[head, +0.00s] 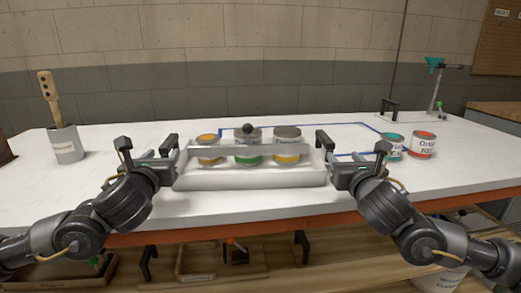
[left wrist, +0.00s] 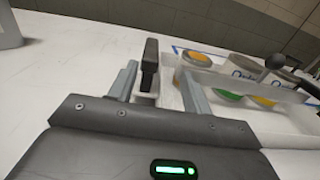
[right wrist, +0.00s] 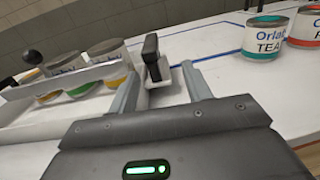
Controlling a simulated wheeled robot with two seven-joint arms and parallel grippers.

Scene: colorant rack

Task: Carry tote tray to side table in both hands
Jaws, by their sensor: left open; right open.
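A pale tote tray (head: 250,180) stands on the white table, holding an orange-topped can (head: 209,147), a green-banded can (head: 247,155) and a yellow-banded can (head: 288,143). A bar with a black knob (head: 248,128) crosses it. Each end has a black upright handle. My left gripper (left wrist: 155,88) is open, with its fingers on either side of the left handle (left wrist: 149,65). My right gripper (right wrist: 160,85) is open, with its fingers on either side of the right handle (right wrist: 151,57). Whether the fingers touch the handles cannot be told.
A teal-topped can (head: 391,146) and a red-topped can (head: 422,145) stand right of the tray. A grey cup (head: 67,145) with a wooden tool stands at left. A funnel stand (head: 437,85) is at back right. The white table (head: 110,190) is clear around the tray's front.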

